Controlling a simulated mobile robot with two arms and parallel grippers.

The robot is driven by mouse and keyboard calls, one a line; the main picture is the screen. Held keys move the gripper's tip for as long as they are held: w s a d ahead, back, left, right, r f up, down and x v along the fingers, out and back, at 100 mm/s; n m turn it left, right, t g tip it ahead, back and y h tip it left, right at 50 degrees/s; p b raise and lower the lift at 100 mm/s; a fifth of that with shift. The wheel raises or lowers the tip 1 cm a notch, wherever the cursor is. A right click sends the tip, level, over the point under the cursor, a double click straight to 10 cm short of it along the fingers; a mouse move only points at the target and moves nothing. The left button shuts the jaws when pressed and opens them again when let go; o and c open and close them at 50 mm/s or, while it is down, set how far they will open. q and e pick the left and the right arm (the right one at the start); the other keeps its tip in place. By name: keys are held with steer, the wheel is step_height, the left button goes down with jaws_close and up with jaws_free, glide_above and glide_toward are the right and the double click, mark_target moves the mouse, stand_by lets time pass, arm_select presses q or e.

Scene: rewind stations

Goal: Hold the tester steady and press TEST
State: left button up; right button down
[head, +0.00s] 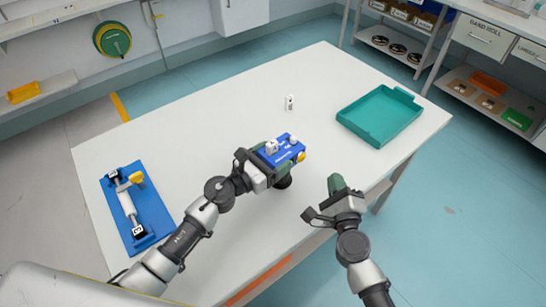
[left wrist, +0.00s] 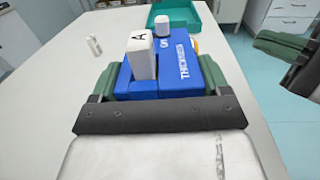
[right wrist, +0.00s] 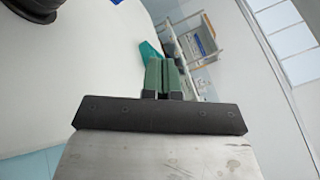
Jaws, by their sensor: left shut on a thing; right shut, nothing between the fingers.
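The blue tester (head: 291,151) with "THICKNESS" lettering is between the fingers of my left gripper (head: 274,160), over the table's front part. In the left wrist view, the tester (left wrist: 180,75) has a green finger on each side. A white block marked "A" (left wrist: 141,55) and a small white cylinder (left wrist: 162,26) stand on its top. A yellow knob-like part (head: 301,157) shows at its right end; no TEST label is readable. My right gripper (head: 337,183) is shut and empty, right of the tester and apart from it, near the table's front edge.
A teal tray (head: 381,116) lies empty at the table's right. A small white piece (head: 290,102) stands behind the tester. A blue fixture (head: 137,207) with a white roller lies at the left. A dark round thing (head: 284,182) shows below the tester. The table's middle left is clear.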

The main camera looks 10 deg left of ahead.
mark_target(302, 158)
steer(key=w+a+m+h, duration=0.2)
steer(key=w+a+m, duration=0.1)
steer(key=a, duration=0.3)
steer(key=shift+w+f+h, duration=0.3)
steer(key=shift+w+h, duration=0.05)
steer(key=shift+h, duration=0.05)
steer(key=shift+a, duration=0.15)
stand_by(2.0)
steer(key=shift+w+a, duration=0.3)
steer(key=shift+s, duration=0.1)
steer(key=shift+s+d, duration=0.25)
steer(key=shift+d, duration=0.1)
stand_by(0.3)
